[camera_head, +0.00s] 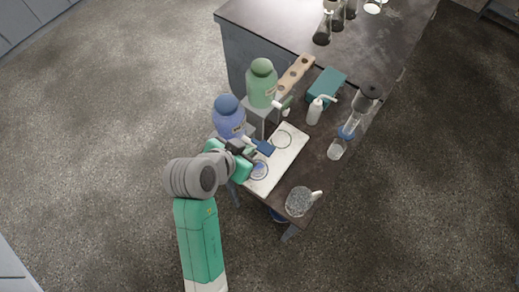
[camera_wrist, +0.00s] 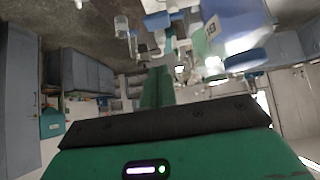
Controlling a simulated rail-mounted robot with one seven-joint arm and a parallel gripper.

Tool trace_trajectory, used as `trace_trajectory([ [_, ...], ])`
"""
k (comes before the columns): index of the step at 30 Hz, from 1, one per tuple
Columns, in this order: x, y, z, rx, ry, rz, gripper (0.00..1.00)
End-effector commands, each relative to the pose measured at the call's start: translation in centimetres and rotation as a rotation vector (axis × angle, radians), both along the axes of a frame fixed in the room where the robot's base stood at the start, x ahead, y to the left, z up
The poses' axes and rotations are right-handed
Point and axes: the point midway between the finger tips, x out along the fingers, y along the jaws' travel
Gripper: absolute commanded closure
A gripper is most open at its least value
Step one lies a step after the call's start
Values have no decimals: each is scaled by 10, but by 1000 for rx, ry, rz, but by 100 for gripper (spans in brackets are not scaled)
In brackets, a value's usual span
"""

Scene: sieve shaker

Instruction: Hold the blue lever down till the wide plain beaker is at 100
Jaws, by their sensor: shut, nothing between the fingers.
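The blue carboy (camera_head: 229,121) stands on a raised stand at the left of the bench. Its blue lever (camera_head: 264,147) sticks out toward the white mat. It is large at the upper right of the wrist view (camera_wrist: 235,25). A clear beaker with a bluish look inside (camera_head: 259,170) stands in the near ring of the mat (camera_head: 291,153); I take it for the wide plain beaker. Its marks and level are too small to read. My gripper (camera_head: 249,151) is shut and empty, close beside the lever; I cannot tell whether it touches. My gripper partly hides the tap.
A green carboy (camera_head: 262,87) stands behind the blue one. The mat's far ring (camera_head: 281,139) looks empty. A round vessel (camera_head: 299,202), a wash bottle (camera_head: 315,111), a teal box (camera_head: 327,84), a wooden rack (camera_head: 296,73) and a glass beaker (camera_head: 336,150) are around.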

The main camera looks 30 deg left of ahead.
Motion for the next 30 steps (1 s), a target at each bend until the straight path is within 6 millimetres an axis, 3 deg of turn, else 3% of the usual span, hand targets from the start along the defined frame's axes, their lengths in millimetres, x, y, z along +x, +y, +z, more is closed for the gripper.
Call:
trace_trajectory([
  [11, 11, -2, -8, -1, -2, -1, 100],
  [23, 70, -11, -68, -1, -2, -1, 100],
  [30, 71, -11, -102, 1, -2, 1, 100],
])
